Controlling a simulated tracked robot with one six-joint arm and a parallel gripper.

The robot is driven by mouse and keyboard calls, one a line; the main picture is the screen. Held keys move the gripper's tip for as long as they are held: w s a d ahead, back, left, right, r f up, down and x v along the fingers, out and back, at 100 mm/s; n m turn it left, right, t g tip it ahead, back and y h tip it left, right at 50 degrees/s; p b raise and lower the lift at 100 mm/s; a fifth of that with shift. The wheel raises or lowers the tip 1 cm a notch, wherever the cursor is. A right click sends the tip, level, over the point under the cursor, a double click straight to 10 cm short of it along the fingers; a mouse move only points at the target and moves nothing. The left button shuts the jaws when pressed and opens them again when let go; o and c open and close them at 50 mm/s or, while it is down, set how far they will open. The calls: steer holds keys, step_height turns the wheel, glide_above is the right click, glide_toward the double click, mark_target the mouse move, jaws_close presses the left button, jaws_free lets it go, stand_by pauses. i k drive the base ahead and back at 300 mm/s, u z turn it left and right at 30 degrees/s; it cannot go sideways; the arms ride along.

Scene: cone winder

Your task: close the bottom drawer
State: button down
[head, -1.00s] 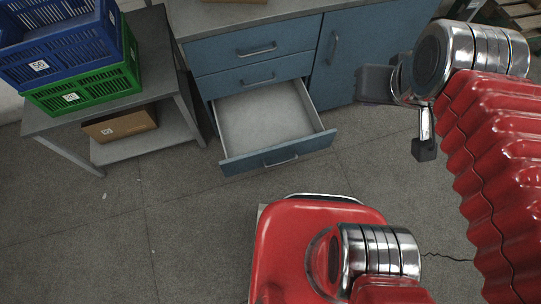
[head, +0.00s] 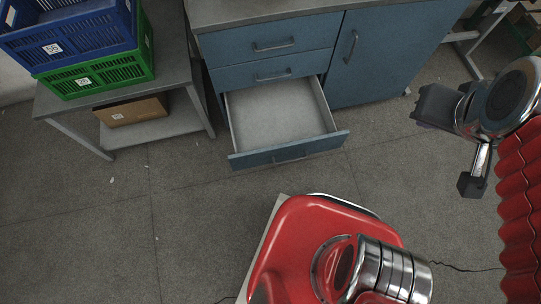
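The bottom drawer (head: 287,157) of the blue cabinet stands pulled far out, and its pale grey inside looks empty. Its front has a bar handle (head: 290,156). The two drawers above it, the top drawer (head: 240,42) and the middle drawer (head: 240,76), are shut. My gripper (head: 436,106) is at the right, dark grey, apart from the drawer and to the right of its front. Its fingers cannot be made out, so I cannot tell whether it is open or shut.
A cabinet door (head: 385,60) right of the drawers is shut. At left, a grey table (head: 172,75) bears a blue crate (head: 80,38) over a green crate (head: 110,75); a cardboard box (head: 135,110) lies on its lower shelf. Floor (head: 200,215) in front is clear.

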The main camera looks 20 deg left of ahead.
mark_target(278, 121)
steer(key=z, duration=0.05)
steer(key=k, duration=1.2)
steer(key=u, duration=1.65)
steer(key=i, duration=1)
steer(key=u, duration=0.1)
